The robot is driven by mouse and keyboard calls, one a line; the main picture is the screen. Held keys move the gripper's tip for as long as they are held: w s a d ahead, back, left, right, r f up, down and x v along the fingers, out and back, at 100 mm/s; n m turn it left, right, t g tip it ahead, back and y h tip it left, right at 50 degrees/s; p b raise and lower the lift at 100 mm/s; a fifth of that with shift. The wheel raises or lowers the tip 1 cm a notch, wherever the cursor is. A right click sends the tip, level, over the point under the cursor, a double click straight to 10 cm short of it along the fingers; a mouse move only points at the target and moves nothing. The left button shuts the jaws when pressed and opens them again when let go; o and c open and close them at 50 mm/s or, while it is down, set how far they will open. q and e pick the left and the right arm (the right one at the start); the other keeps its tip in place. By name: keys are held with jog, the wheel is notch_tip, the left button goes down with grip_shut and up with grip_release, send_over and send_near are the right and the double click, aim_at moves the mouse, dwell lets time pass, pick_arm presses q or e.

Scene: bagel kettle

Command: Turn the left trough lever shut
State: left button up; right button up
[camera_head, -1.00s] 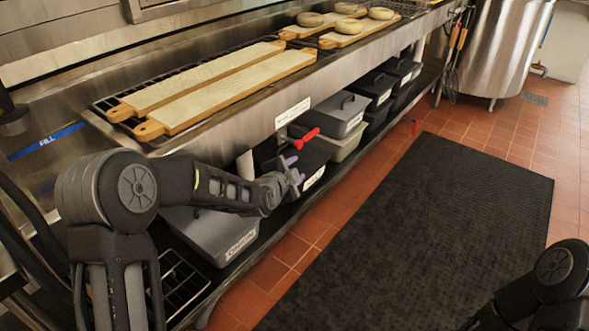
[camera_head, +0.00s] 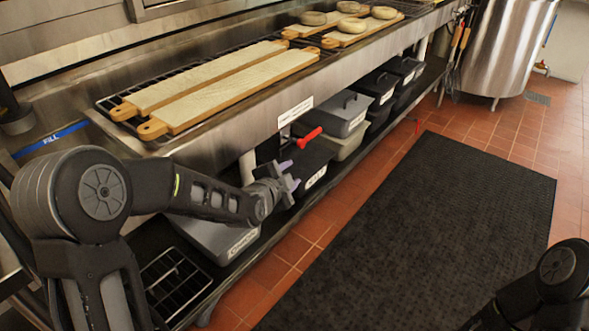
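The left trough lever (camera_head: 309,137) has a red handle and sticks out below the front edge of the steel trough, beneath a white label. It slants up to the right. My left gripper (camera_head: 290,175) is just below and left of the lever, apart from it. Its two purple-grey fingertips are spread with nothing visible between them. The lever's pivot is partly hidden in shadow under the trough. My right arm shows at the lower right corner, but its gripper is out of view.
Wooden boards (camera_head: 210,85) lie on the trough's rack, with several bagels (camera_head: 352,25) farther back. Lidded grey bins (camera_head: 343,113) fill the shelf below, close to my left gripper. A smaller red piece (camera_head: 419,123) shows farther right. A black mat (camera_head: 430,220) covers clear floor.

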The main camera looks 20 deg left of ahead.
pick_arm(q)
jog(key=shift+v, duration=1)
